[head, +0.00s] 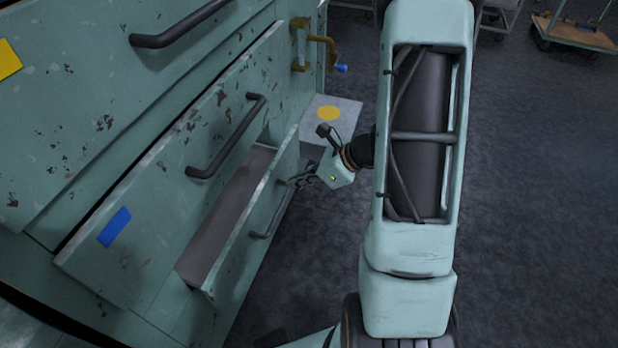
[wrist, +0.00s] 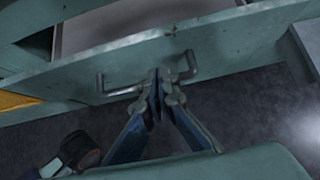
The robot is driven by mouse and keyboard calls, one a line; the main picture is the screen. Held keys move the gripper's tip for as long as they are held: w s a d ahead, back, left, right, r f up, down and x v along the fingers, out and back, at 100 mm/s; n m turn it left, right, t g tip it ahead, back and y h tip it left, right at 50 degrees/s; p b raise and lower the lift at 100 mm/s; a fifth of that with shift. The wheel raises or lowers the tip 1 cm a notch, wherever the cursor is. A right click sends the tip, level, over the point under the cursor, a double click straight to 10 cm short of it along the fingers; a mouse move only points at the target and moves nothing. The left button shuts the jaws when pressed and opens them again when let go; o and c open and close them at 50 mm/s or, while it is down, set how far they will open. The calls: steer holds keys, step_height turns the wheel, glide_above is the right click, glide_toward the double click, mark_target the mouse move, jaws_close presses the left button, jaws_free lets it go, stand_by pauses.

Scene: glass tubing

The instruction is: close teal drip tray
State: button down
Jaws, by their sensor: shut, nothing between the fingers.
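The teal drip tray (head: 238,262) is the low drawer of the chipped teal cabinet, and it stands partly open. Its grey inside (head: 228,215) shows behind the front panel. In the wrist view its front (wrist: 225,40) crosses the top of the picture. Its bar handle (head: 266,222) also shows in the wrist view (wrist: 186,72), with its middle hidden by my fingers. My gripper (head: 286,183) is shut and empty at the outer side of the tray front, by the handle. In the wrist view my fingertips (wrist: 158,76) overlap the handle; I cannot tell whether they touch it.
Above the tray is a drawer front (head: 150,190) with a dark handle (head: 230,137) and a blue label (head: 115,227). A brass valve (head: 318,46) juts from the cabinet's far end. A grey block with a yellow disc (head: 330,113) stands beyond the tray.

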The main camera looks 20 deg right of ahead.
mark_target(268, 183)
steer(key=w+a, duration=0.1)
steer(key=w+a+f, duration=0.1)
steer(key=a, duration=0.1)
steer(key=shift+w+a+f+b, duration=0.1)
steer(key=shift+w+f+b, duration=0.1)
steer(key=shift+w+b, duration=0.1)
steer(key=shift+w+a, duration=0.4)
steer(key=shift+a, duration=0.1)
steer(key=w+a, duration=0.5)
steer(key=a, duration=0.1)
steer(key=shift+a+b, duration=0.35)
steer(key=shift+b, duration=0.1)
steer(key=shift+d, duration=0.1)
